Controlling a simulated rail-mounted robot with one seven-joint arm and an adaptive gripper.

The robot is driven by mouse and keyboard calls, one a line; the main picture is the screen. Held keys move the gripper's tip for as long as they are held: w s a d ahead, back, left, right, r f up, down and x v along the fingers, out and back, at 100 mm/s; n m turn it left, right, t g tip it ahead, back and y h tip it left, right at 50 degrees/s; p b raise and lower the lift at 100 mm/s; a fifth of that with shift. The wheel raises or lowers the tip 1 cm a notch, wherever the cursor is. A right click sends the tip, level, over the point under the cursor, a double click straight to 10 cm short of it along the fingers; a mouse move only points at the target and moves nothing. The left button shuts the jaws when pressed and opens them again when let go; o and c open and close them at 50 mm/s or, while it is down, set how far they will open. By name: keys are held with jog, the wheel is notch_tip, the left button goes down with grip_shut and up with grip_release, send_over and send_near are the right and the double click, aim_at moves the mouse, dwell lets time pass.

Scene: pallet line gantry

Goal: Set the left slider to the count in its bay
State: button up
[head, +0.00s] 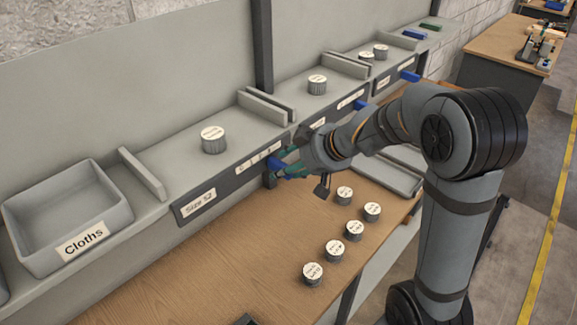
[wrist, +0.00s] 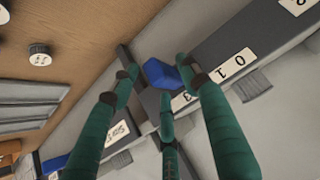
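The left bay (head: 178,160) lies between low dividers on the shelf. One ribbed cylinder (head: 213,141) with a white top stands in it. Its front panel (head: 190,212) reads "Size 52" and carries a number scale (head: 257,157). The left slider, a blue block (head: 276,164), is at the right part of that scale. In the wrist view the blue slider (wrist: 160,73) is near the 3, away from the 0 and 1. My gripper (wrist: 159,74) has teal fingers on either side of the slider, with a small gap on one side. It looks open.
Bays farther right hold a cylinder (head: 317,85) and two more, with blue sliders (head: 360,104) (head: 409,76) on their panels. Several cylinders (head: 334,250) stand on the wooden bench (head: 215,285). A grey "Cloths" bin (head: 60,215) sits at the left.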

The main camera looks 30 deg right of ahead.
jog(key=shift+c, duration=1.1)
jog(key=c, duration=0.8)
grip_shut()
